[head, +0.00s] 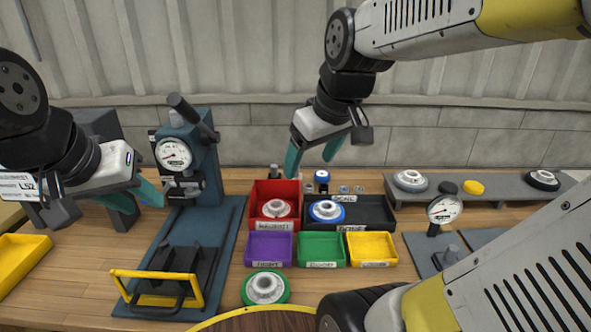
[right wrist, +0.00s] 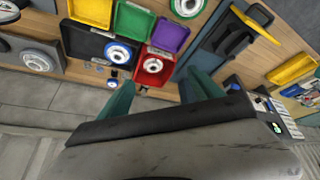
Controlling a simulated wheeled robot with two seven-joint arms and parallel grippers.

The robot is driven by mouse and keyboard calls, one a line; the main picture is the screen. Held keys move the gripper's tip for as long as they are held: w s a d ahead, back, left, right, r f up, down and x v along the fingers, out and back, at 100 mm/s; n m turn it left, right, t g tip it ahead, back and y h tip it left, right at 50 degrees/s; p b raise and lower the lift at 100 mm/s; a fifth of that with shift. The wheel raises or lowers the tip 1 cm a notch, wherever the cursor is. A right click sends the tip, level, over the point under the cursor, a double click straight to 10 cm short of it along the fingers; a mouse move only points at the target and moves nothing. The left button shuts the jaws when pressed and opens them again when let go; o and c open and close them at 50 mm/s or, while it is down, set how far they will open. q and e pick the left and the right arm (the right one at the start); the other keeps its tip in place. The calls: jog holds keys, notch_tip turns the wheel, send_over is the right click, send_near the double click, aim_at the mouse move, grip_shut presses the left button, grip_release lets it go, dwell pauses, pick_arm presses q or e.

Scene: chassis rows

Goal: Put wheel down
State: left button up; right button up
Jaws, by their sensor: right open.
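A pale wheel (head: 276,208) lies in the red bin (head: 264,188); it also shows in the right wrist view (right wrist: 153,66). A blue-rimmed wheel (head: 326,211) lies in the black tray (head: 378,212). A green-rimmed wheel (head: 265,288) lies on the table in front of the purple bin. More wheels, one white (head: 410,181) and one black-rimmed (head: 543,180), sit on the grey rack. My right gripper (head: 313,154) is open and empty, above and behind the red bin. My left gripper (head: 140,192) is left of the press; its finger gap is not clear.
A press with a dial gauge (head: 173,155) stands on a blue base with a yellow handle (head: 157,290). Purple (head: 268,249), green (head: 320,249) and yellow (head: 371,249) bins line the front. A second gauge (head: 444,209) stands at right. Bare table shows at lower left.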

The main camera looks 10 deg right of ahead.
jog(key=s+m, duration=0.1)
jog(key=s+a+m, duration=0.1)
jog(key=s, duration=0.1)
jog(key=s+a+m+t, duration=0.1)
jog(key=s, duration=0.1)
jog(key=shift+s+f+m+y, duration=0.15)
jog(key=shift+f+m+y, duration=0.15)
jog(key=shift+m+y, duration=0.1)
